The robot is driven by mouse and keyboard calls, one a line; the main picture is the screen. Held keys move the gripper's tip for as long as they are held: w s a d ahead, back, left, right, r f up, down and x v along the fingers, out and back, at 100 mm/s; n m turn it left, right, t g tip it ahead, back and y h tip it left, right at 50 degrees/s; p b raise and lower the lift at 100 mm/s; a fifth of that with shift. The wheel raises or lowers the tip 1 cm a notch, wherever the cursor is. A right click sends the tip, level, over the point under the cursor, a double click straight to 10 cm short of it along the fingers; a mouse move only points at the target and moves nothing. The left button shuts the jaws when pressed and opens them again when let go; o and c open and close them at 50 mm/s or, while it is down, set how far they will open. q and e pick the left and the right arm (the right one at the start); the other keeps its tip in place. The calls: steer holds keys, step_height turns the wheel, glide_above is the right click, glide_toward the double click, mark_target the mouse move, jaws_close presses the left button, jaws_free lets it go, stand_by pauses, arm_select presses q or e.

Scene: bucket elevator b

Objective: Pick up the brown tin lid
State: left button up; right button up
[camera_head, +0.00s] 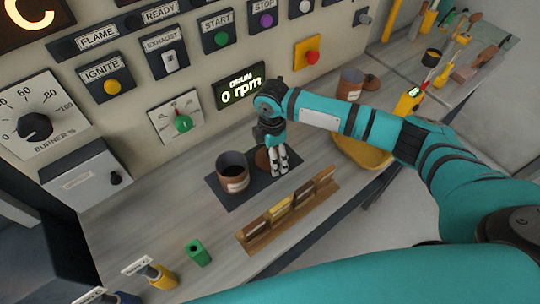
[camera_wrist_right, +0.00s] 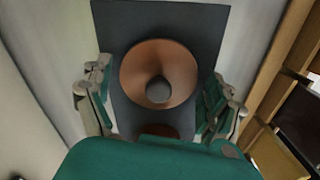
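The brown round lid (camera_head: 262,159) lies on a dark mat (camera_head: 222,197), partly hidden behind my right gripper (camera_head: 279,172). In the right wrist view the lid (camera_wrist_right: 132,78) shows from above with a grey knob (camera_wrist_right: 159,90) at its middle. My right gripper is open, with one finger on each side of the lid in that view. I cannot tell how high the fingers are above the mat. An open brown tin (camera_head: 233,182) with a pale label stands on the mat, just left of the lid. My left gripper is not in view.
A wooden rack (camera_head: 262,242) with several small packets stands in front of the mat. A control panel with buttons rises behind. Another brown tin (camera_head: 350,88), a yellow tray (camera_head: 357,152) and a green object (camera_head: 198,252) are on the counter.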

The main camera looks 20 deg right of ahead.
steer(key=c, duration=0.5)
